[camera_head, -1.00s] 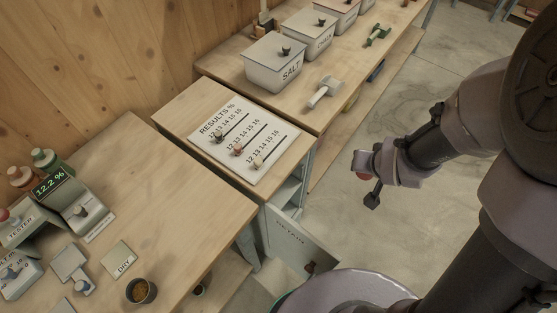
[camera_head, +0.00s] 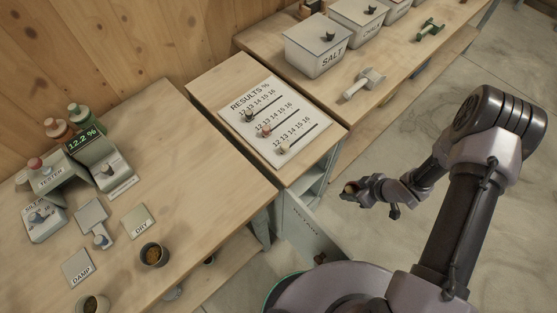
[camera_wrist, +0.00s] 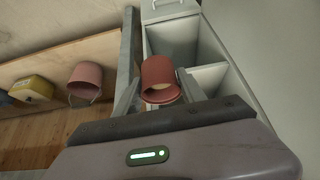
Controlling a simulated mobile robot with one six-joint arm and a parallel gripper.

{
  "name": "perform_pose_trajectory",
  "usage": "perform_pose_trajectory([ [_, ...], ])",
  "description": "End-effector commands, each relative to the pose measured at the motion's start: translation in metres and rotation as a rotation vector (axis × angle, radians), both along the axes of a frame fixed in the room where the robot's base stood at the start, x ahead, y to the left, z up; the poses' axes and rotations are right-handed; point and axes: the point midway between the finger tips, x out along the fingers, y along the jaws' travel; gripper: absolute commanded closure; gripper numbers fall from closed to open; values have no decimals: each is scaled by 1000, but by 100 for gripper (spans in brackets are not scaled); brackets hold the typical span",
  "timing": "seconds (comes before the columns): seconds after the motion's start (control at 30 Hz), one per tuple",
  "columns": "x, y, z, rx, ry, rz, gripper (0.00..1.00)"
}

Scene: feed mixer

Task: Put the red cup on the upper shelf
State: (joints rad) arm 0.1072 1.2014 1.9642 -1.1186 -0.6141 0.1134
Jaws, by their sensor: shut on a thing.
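In the head view my gripper (camera_head: 352,191) holds the cup (camera_head: 348,188) in the air, right of the open cabinet door (camera_head: 312,228). The grey cabinet (camera_head: 318,180) shows its open side under the results board. In the wrist view a grey unit with two compartments, split by a light shelf panel (camera_wrist: 208,76), lies beyond the cup. Which compartment is upper is hard to tell there.
The open door stands out near my base. In the wrist view a pink bucket (camera_wrist: 85,80) and a yellow container (camera_wrist: 33,88) are at the left. Two small cups (camera_head: 153,255) (camera_head: 92,304) stand on the left table (camera_head: 190,190). Floor right of the cabinet is clear.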

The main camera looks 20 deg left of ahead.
Motion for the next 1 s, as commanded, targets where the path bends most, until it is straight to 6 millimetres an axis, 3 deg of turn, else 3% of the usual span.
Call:
perform_pose_trajectory([
  [0.1, -22, 10, -27, 0, 3, 113, 92],
  [0.27, -31, 23, -41, 0, -2, 178, 92],
  [0.7, -6, 160, -43, -1, -3, 179, 92],
  [0.97, 1, 194, -41, -1, -2, 176, 92],
  [1.0, 0, 192, -53, -1, 2, 173, 92],
])
